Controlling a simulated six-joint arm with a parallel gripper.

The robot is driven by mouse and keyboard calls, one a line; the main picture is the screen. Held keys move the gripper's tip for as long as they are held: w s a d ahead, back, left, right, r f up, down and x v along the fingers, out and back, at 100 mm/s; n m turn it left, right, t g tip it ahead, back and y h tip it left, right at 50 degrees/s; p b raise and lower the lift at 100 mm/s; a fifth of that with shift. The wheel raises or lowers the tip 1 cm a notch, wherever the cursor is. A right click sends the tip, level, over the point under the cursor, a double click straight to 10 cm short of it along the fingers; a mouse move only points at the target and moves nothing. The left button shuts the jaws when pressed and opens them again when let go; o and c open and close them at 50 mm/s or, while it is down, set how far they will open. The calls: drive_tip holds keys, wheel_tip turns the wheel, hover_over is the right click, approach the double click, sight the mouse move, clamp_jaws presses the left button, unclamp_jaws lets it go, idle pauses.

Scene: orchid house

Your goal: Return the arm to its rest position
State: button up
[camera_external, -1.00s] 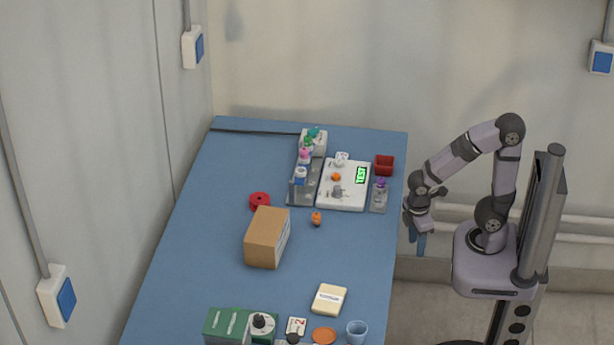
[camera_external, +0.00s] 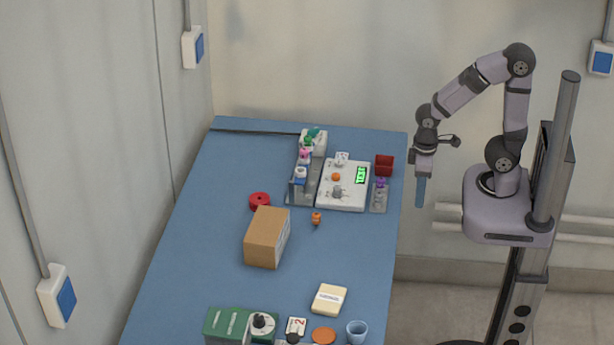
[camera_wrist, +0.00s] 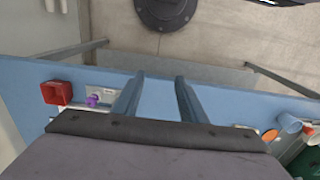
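My gripper (camera_external: 420,192) hangs pointing down just off the right edge of the blue table (camera_external: 210,235), with nothing held in it. In the wrist view its two fingers (camera_wrist: 158,80) are apart with an empty gap between them, above the table edge and the floor. The arm is bent high, with its elbow above the base at the right.
By the table's right edge are a red container (camera_external: 384,165), a small purple-topped item (camera_external: 380,184) and a white device with a green display (camera_external: 361,175). A cardboard box (camera_external: 264,238) stands mid-table. A blue cup (camera_external: 357,332) is at the front.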

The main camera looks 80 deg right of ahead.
wheel_tip(320, 180, up, 14)
drive_tip(key=p, duration=1.1)
drive_tip(key=shift+f, duration=0.2)
